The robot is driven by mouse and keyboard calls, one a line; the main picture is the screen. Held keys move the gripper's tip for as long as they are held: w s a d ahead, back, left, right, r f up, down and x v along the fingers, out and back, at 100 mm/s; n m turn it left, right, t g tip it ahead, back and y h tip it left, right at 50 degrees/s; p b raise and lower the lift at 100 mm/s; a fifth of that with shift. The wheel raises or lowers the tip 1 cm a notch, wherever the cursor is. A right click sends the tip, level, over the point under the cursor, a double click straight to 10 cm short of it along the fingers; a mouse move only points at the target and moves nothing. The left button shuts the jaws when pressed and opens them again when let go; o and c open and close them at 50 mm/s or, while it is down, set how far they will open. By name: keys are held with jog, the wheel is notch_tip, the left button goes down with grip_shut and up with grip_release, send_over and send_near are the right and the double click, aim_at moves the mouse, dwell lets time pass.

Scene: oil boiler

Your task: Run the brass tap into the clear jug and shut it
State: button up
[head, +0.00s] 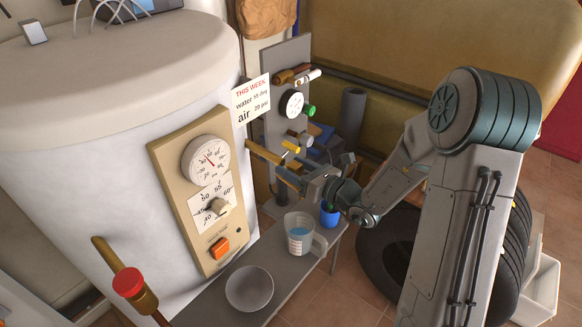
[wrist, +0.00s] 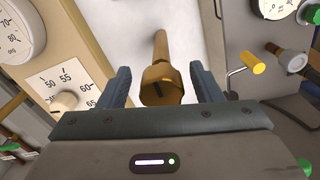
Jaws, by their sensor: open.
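The brass tap (head: 265,154) sticks out from the white boiler's side. In the wrist view its brass body (wrist: 161,85) shows end-on, with a dark slot in its face. My gripper (head: 287,178) is at the tap's outer end; in the wrist view its open fingers (wrist: 161,75) stand on either side of the brass body. I cannot tell whether they touch it. The clear jug (head: 300,236) stands upright on the grey bench below, with some blue water in it. I see no stream from the tap; my gripper partly hides the space below it.
A grey bowl (head: 249,288) sits on the bench (head: 215,308) left of the jug. A blue cup (head: 329,214) is near the jug. A red-knobbed brass valve (head: 129,283) stands at lower left. A tyre (head: 380,256) lies right.

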jog(key=b+v, duration=0.2)
jog(key=v, duration=1)
jog(key=shift+s+d, duration=0.2)
jog(key=s+a+n+g+h, duration=0.2)
jog(key=s+a+n+g, duration=0.1)
jog(key=s+n+g, duration=0.5)
jog(key=s+a+n+g+h, duration=0.2)
jog(key=s+a+n+g, duration=0.1)
jog(key=s+n, duration=0.5)
jog(key=s+d+r+n+t+h, duration=0.1)
jog(key=d+r+n+t+h, duration=0.2)
jog(key=d+n+h, duration=0.7)
jog(key=d+r+n, duration=0.1)
jog(key=n, duration=0.1)
jog(key=shift+s+d+n, duration=0.2)
jog(key=shift+s+n, duration=0.1)
